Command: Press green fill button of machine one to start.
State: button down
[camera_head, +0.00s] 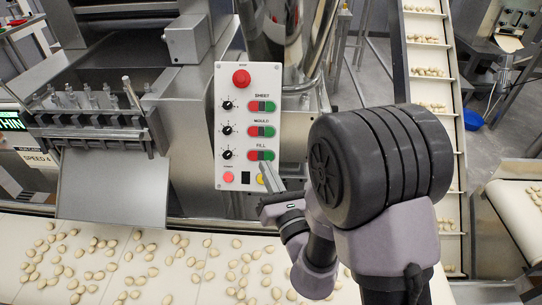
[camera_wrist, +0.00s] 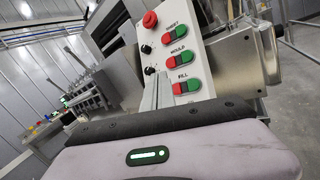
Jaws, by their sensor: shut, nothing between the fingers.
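The white control panel (camera_head: 240,118) faces me in the head view, with rows labelled SHEET, MOULD and FILL. The green FILL button (camera_head: 269,155) is the right half of the lowest red-green pair; it also shows in the wrist view (camera_wrist: 194,85). The red FILL button (camera_head: 254,156) is beside it. My gripper (camera_head: 265,168) is shut and empty, its tip just below the FILL pair in the head view. In the wrist view the fingers (camera_wrist: 162,80) appear left of the FILL pair. I cannot tell whether the tip touches the panel.
A red emergency knob (camera_head: 241,79) tops the panel, with black dials (camera_head: 227,130) at left. A red button (camera_head: 228,177) and a partly covered yellow one (camera_head: 261,179) sit below. A conveyor (camera_head: 210,262) with pasta pieces runs in front; an inclined conveyor (camera_head: 426,55) rises at right.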

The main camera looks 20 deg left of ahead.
jog(key=w+a+f, duration=0.1)
jog(key=w+f, duration=0.3)
jog(key=w, duration=0.3)
jog(key=shift+w+a+f+b, duration=0.15)
jog(key=shift+a+f+b, duration=0.15)
jog(key=shift+b, duration=0.1)
dwell(1.7)
jog(key=shift+w+a+f, duration=0.1)
jog(key=shift+w+f, duration=0.15)
jog(key=shift+w, duration=0.1)
jog(key=shift+w+f, duration=0.2)
jog(key=shift+w, duration=0.15)
dwell(0.6)
dwell(0.3)
jog(key=shift+s+r, duration=0.4)
jog(key=shift+s, duration=0.3)
jog(key=s+r, duration=0.1)
jog(key=s, duration=0.1)
jog(key=s+d+r+p, duration=0.1)
jog(key=s, duration=0.1)
jog(key=shift+r, duration=0.35)
